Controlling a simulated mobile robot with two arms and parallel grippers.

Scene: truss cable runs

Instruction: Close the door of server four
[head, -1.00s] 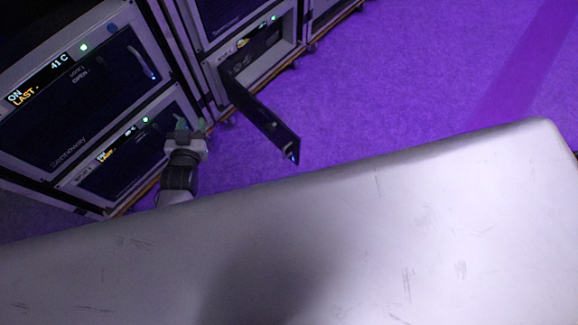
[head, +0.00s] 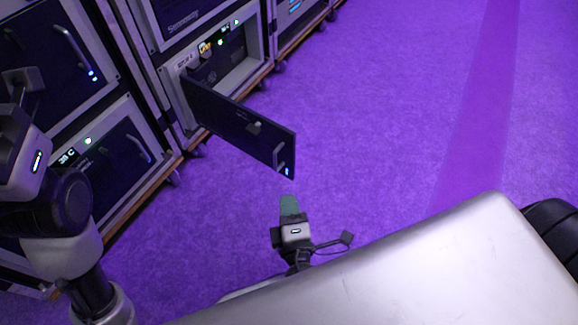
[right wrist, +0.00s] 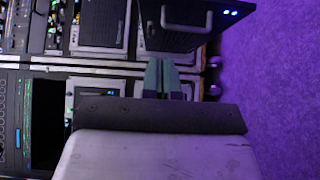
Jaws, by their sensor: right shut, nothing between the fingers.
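The open server door (head: 240,125) is a dark panel with a handle and small blue lights at its free end. It swings out from the left side of a lower server bay (head: 245,75), whose small label I cannot read surely. My right gripper (head: 290,203) has green fingers, shut and empty, just below the door's free end and apart from it in the picture. In the right wrist view the door (right wrist: 180,30) stands just beyond the shut fingers (right wrist: 159,75). My left gripper (head: 22,82) is at the left edge, in front of another server; its fingers do not show clearly.
Other server units with shut doors (head: 120,150) stand in racks on the left. The racks have casters (head: 197,150). Purple floor (head: 390,110) lies open to the right of the door. My pale body cover fills the bottom right.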

